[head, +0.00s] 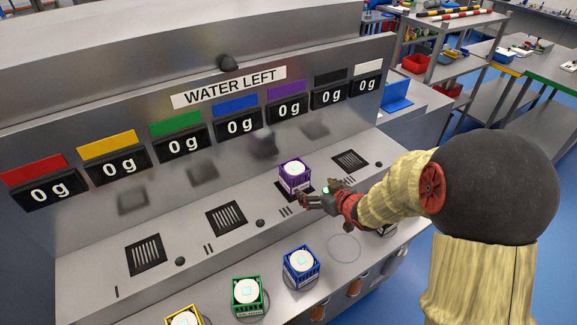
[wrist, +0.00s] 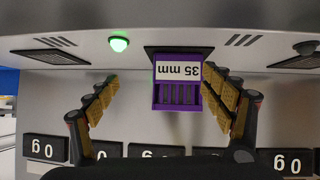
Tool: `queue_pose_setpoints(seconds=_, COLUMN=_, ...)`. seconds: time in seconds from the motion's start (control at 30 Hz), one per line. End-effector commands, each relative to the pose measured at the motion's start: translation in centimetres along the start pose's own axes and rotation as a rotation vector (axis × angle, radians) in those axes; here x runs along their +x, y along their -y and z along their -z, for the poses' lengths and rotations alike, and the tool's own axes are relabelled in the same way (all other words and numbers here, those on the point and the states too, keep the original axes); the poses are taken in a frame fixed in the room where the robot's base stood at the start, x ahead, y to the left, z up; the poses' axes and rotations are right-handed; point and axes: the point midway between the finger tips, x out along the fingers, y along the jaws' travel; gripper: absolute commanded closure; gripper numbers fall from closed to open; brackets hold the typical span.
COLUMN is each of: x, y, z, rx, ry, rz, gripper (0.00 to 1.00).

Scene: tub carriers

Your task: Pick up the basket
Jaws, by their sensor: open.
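A purple basket (head: 294,178) with a round white top stands on a dark grate on the grey ledge in the head view. In the wrist view the purple basket (wrist: 178,95) shows its slatted side and a "35 mm" label, upside down. My gripper (head: 309,201) is beside it at the near right in the head view. In the wrist view my gripper (wrist: 158,90) is open, with one finger on each side of the basket. The right finger is close to the basket; the left has a clear gap. I cannot tell whether the right one touches.
A blue basket (head: 301,266), a green basket (head: 248,296) and a yellow basket (head: 185,318) stand along the front edge. Other grates (head: 227,218) on the ledge are empty. A panel with several "0 g" displays (head: 240,124) rises behind. A green light (wrist: 119,44) glows near the basket.

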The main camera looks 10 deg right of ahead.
Motion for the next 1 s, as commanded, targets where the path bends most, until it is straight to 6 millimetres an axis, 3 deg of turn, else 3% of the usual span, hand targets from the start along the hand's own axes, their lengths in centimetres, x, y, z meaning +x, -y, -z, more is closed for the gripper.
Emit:
queue_pose_setpoints(seconds=0.1, x=-0.1, y=1.2, z=2.7, rx=0.001, ry=-0.091, rz=0.048, gripper=0.18)
queue_pose_setpoints(seconds=0.3, x=-0.2, y=2.1, z=4.7, rx=0.028, ry=-0.165, rz=0.086, gripper=0.18)
queue_pose_setpoints(seconds=1.0, x=7.2, y=2.8, z=5.7, rx=0.035, ry=-0.162, rz=0.084, gripper=0.18)
